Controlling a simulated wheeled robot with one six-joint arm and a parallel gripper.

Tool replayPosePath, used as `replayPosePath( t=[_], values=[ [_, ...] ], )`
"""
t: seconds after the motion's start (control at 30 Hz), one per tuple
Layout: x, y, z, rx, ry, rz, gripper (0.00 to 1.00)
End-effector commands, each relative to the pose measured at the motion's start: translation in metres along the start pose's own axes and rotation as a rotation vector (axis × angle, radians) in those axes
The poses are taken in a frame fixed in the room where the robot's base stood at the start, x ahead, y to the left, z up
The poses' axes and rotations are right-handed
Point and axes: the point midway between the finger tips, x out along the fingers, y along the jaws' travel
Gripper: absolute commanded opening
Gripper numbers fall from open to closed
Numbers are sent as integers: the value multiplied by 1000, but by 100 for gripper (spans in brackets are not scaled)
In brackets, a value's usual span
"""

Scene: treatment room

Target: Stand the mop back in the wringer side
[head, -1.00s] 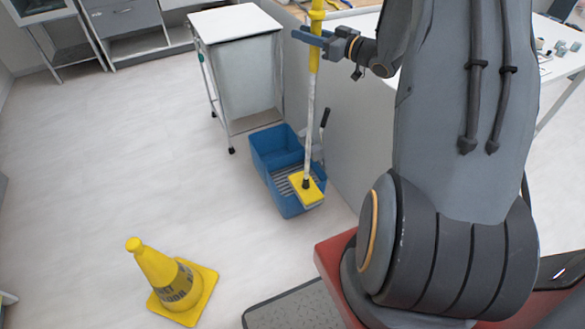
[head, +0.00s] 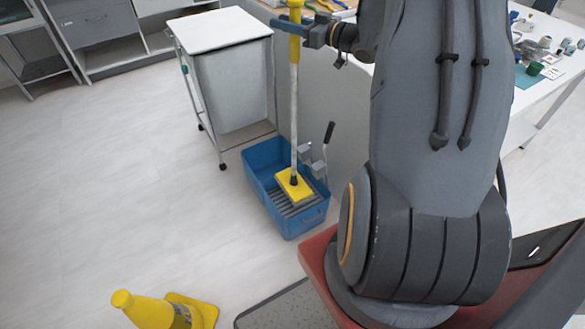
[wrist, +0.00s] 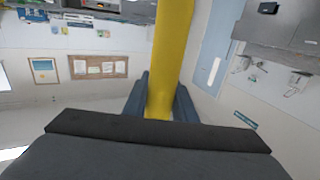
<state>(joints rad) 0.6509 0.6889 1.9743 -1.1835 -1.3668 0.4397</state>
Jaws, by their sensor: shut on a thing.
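The mop (head: 294,110) stands nearly upright, with a yellow upper handle, a pale lower shaft and a yellow flat head (head: 293,185). My gripper (head: 290,27) is shut on the yellow part of the handle near the top of the head view. In the wrist view the yellow handle (wrist: 160,60) passes between my gripper's dark fingers (wrist: 160,100). The mop head appears over the grey ribbed wringer side (head: 295,207) of the blue bucket (head: 292,228). I cannot tell whether it touches the wringer.
A white-topped cart (head: 225,75) on castors stands behind the bucket. A wringer lever (head: 327,135) rises at the bucket's right, near a grey panel.

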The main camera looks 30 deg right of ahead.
Motion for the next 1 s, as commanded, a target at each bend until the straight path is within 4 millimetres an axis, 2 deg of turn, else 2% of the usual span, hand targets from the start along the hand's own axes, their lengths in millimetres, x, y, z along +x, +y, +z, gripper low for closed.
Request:
replayPosePath(
  t=[0.43, 0.73, 1.0],
  values=[
    [1, -2, 2, 1, -1, -6, 0],
    [2, -2, 47, 2, -1, -7, 0],
    [2, -2, 65, 0, -1, -7, 0]
  ],
)
